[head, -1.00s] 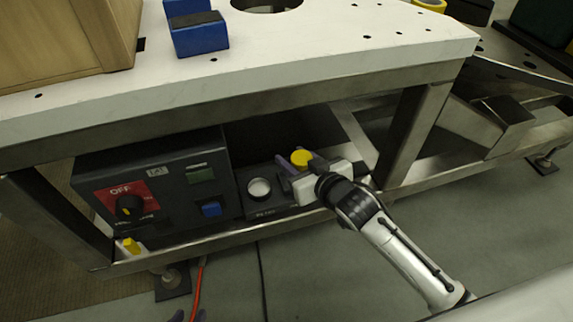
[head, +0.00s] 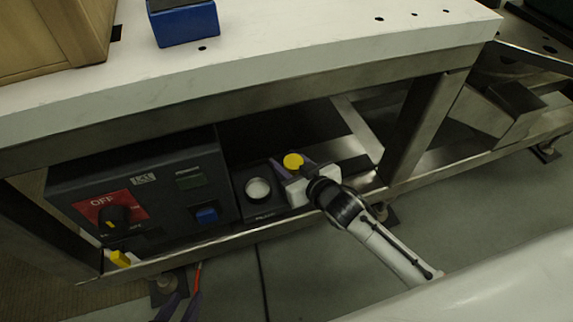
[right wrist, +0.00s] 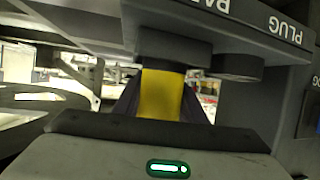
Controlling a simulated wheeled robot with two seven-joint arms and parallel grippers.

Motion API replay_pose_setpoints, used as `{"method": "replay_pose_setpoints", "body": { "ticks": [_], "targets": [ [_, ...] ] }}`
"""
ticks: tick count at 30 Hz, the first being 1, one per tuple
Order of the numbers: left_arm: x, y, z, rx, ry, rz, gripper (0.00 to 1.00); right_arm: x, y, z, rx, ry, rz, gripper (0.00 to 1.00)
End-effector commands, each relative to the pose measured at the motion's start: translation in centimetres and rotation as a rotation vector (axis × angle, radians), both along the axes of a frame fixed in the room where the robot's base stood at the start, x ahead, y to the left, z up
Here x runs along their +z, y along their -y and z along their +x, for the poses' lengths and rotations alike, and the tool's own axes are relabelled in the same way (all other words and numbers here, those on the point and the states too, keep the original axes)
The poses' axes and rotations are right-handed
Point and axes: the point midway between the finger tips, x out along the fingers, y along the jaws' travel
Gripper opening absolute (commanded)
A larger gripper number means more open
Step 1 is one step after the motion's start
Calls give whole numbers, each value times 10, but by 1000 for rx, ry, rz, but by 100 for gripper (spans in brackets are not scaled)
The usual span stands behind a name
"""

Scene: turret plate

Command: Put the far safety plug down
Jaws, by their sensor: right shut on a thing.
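My right gripper (head: 296,173) is shut on a yellow safety plug (head: 293,161), at the right end of the dark plug holder (head: 264,213) on the lower shelf. In the right wrist view the yellow plug (right wrist: 162,95) sits between the fingers, against a dark collar (right wrist: 172,48) beside lettering that includes "PLUG". I cannot tell whether it is seated in the holder or just over it. A round pale-topped socket (head: 258,188) lies to its left. My left gripper (head: 180,306) shows at the bottom edge, its fingers apart and empty.
A dark control box (head: 140,195) with a red OFF switch plate and a blue button stands left of the holder. Another yellow piece (head: 120,258) is at its lower left. The white tabletop (head: 300,50) overhangs the shelf; a metal leg (head: 422,120) stands right.

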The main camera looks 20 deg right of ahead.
Motion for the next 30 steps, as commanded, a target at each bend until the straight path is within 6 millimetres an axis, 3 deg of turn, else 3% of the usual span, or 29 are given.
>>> {"method": "replay_pose_setpoints", "body": {
  "ticks": [13,14,16,27,30],
  "targets": [
    [0,1,-2,1,3,-7,31,-9,0,1,0,2,3,12],
    [0,1,-3,2,2,-8,31,-9,0,0,0,2,1,43],
    [-1,1,-4,1,0,-7,31,-9,0,0,0,2,1,55],
    [1,1,-4,0,-2,-6,31,-4,0,0,0,2,0,56],
    [5,1,-3,-2,0,-3,31,0,2,-10,-1,-1,2,56]
  ]
}}
